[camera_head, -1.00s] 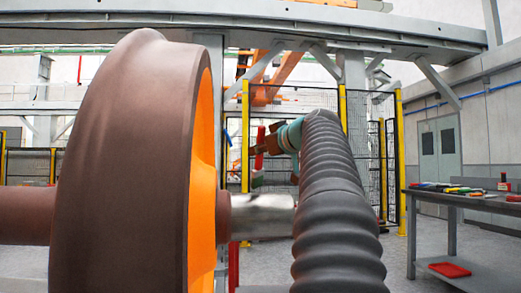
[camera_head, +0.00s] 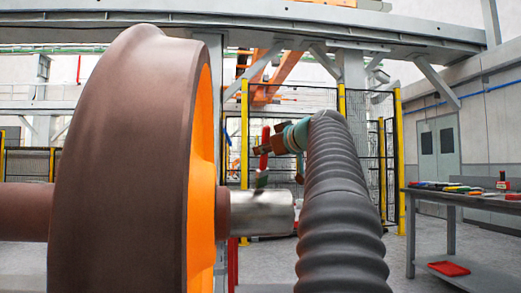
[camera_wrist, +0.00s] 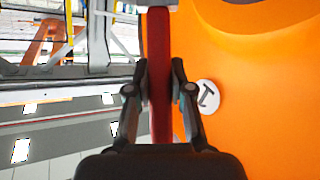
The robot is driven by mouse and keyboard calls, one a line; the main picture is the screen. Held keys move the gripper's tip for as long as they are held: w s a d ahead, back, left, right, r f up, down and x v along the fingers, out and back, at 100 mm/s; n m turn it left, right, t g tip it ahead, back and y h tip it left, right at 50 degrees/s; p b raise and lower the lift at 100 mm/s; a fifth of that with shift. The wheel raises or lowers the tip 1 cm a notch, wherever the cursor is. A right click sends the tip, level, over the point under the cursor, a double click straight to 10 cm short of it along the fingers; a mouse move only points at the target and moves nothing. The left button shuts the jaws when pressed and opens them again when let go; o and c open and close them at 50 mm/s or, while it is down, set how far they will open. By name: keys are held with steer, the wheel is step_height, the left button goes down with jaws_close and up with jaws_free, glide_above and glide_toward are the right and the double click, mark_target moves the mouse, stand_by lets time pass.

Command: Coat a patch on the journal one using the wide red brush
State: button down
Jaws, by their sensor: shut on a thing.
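The journal (camera_head: 262,213) is a bare silver cylinder projecting right from the orange face of the big brown wheel (camera_head: 125,160). My gripper (camera_head: 266,149) is above the journal in the head view, shut on the red brush (camera_head: 265,138). The brush hangs upright, its dark greenish lower end just over the top of the journal; I cannot tell whether it touches. In the wrist view the red brush handle (camera_wrist: 159,80) is pinched between both fingers (camera_wrist: 160,90). Its bristles are not clear there. No coated patch can be made out on the journal.
A workbench (camera_head: 452,194) with several coloured items stands at the right. Yellow-posted mesh fencing (camera_head: 401,160) stands behind.

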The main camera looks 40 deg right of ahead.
steer(key=shift+s+d, duration=1.6)
steer(key=shift+d, duration=1)
steer(key=w+a+b, duration=0.1)
steer(key=w+a, duration=0.3)
steer(key=a, duration=0.2)
steer(key=shift+a, duration=0.25)
steer(key=shift+r, duration=0.1)
step_height(320, 180, up, 6)
steer(key=p, duration=0.5)
steer(key=shift+r, duration=1.4)
